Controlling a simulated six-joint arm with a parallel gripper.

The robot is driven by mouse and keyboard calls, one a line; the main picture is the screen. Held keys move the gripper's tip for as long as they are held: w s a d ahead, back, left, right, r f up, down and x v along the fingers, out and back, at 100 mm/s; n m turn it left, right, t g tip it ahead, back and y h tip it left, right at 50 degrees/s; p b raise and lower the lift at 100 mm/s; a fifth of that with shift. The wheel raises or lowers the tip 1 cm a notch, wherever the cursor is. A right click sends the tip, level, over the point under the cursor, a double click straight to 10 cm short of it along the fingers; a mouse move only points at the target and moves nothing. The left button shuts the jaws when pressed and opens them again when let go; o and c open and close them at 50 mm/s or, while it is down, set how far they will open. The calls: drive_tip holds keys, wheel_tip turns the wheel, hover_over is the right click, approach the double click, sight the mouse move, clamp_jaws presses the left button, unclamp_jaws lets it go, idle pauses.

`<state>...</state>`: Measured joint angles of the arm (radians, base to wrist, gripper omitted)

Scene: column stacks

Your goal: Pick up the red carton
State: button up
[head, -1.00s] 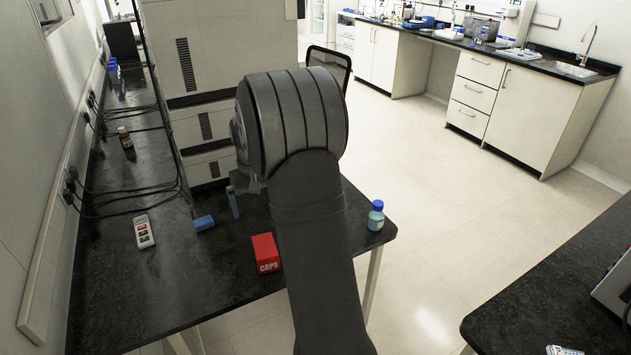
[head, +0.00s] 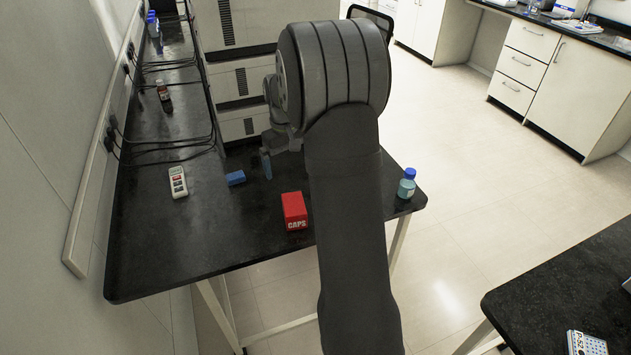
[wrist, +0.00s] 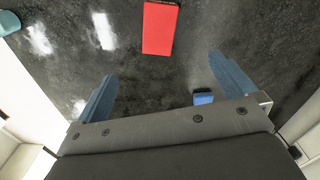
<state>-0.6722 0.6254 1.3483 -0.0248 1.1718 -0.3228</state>
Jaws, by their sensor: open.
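The red carton (head: 294,210), marked CAPS, stands on the black bench (head: 160,260) near its front edge, left of my forearm in the head view. In the wrist view the red carton (wrist: 160,27) is at the top centre, beyond my fingertips and apart from them. My gripper (wrist: 168,80) is open and empty, its two blue fingers spread wide above the bench. In the head view only part of my gripper (head: 267,163) shows, behind and left of the carton; my arm hides the rest.
A small blue block (head: 236,178) lies left of the carton, and it also shows near the right finger (wrist: 203,98). A grey remote-like device (head: 178,182) lies further left. A blue-capped bottle (head: 407,184) stands at the bench's right corner. Stacked instruments (head: 247,85) stand behind. The front left bench is clear.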

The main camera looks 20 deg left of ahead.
drive_tip(key=a+f+n, duration=0.1)
drive_tip(key=n, duration=0.6)
drive_tip(key=n+t+h, duration=0.1)
drive_tip(key=n, duration=0.6)
approach(293, 203)
drive_tip(key=f, duration=0.7)
drive_tip(key=shift+w+d+f, duration=0.1)
drive_tip(key=shift+d+f, duration=0.05)
drive_tip(key=shift+d, duration=0.05)
drive_tip(key=shift+w+d+f, duration=0.15)
drive_tip(key=shift+f, duration=0.7)
drive_tip(key=shift+w+d+f, duration=0.1)
drive_tip(key=shift+d+f, duration=0.1)
drive_tip(key=shift+f, duration=0.7)
drive_tip(key=shift+w+d+f, duration=0.15)
drive_tip(key=shift+f, duration=0.7)
drive_tip(key=c, duration=0.8)
